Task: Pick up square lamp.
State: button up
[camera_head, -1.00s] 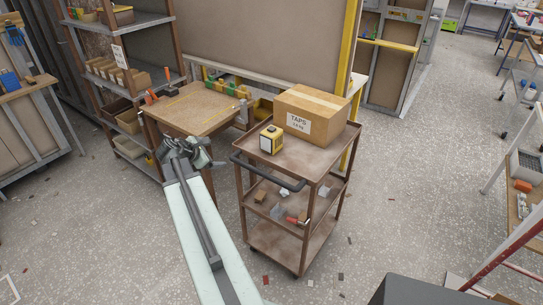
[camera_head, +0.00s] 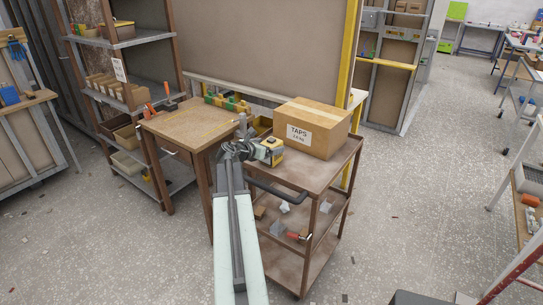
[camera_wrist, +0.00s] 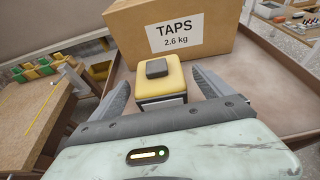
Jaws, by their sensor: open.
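The square lamp (camera_head: 272,151) is a small yellow block with a dark pad on top and a pale front. It stands upright on the top shelf of the brown trolley (camera_head: 309,175). In the wrist view the lamp (camera_wrist: 160,81) lies between the two grey fingers of my gripper (camera_wrist: 166,88), with a gap showing on the right side. My gripper is open and not closed on it. In the head view my gripper (camera_head: 248,150) is at the trolley's left edge and partly overlaps the lamp.
A cardboard box labelled TAPS (camera_head: 312,127) stands right behind the lamp; it fills the top of the wrist view (camera_wrist: 180,30). A wooden table (camera_head: 188,124) is at left of the trolley. A dark handle (camera_head: 276,191) runs along the trolley's near edge. Its right shelf area is bare.

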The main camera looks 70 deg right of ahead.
jog(key=x, duration=0.2)
jog(key=shift+d+f, duration=0.15)
jog(key=shift+d, duration=0.15)
jog(key=shift+a, duration=0.1)
jog(key=c, duration=1.9)
